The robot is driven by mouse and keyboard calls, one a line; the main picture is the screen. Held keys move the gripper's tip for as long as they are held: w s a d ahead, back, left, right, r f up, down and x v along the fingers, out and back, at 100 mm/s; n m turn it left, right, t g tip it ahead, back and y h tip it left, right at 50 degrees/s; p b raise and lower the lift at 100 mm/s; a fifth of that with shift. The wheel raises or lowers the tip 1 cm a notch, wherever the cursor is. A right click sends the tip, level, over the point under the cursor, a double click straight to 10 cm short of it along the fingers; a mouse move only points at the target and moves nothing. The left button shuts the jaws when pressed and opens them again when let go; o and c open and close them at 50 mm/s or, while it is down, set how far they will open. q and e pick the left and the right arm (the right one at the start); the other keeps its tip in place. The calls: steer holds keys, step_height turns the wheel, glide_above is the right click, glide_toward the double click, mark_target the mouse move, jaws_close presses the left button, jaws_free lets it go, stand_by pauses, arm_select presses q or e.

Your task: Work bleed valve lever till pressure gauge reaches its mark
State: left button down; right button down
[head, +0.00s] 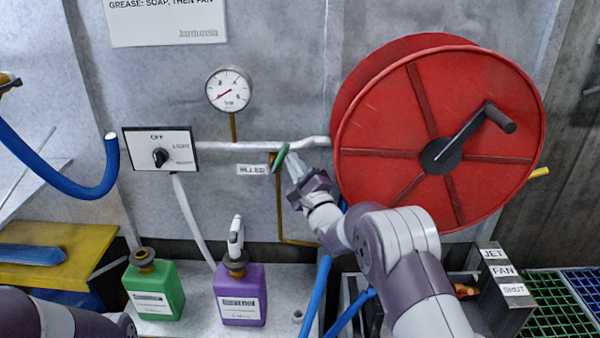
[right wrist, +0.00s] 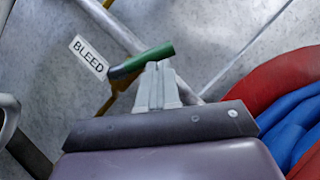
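The bleed valve lever (head: 280,157) is a short green handle on the brass pipe, right of the BLEED label (head: 253,170). In the right wrist view the lever (right wrist: 140,62) slants up to the right, across my fingertips. My right gripper (head: 291,160) points up at the lever. Its fingers (right wrist: 158,72) are close together, with their tips at the lever, touching or nearly so; the lever does not appear to lie between them. The round white pressure gauge (head: 229,90) is above; its red needle points to the lower left. Its mark is too small to make out. My left gripper is out of view.
A large red hose reel (head: 435,130) with a crank stands close right of my right gripper. A switch box (head: 160,149) is at left. Green (head: 155,287) and purple (head: 240,295) bottles stand on the ledge below. The wall between gauge and reel is clear.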

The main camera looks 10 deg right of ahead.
steer(key=shift+a+r+n+g+y+p, duration=0.3)
steer(key=shift+r+n+g+p, duration=0.1)
steer(key=shift+r+n, duration=0.3)
steer(key=shift+w+a, duration=0.1)
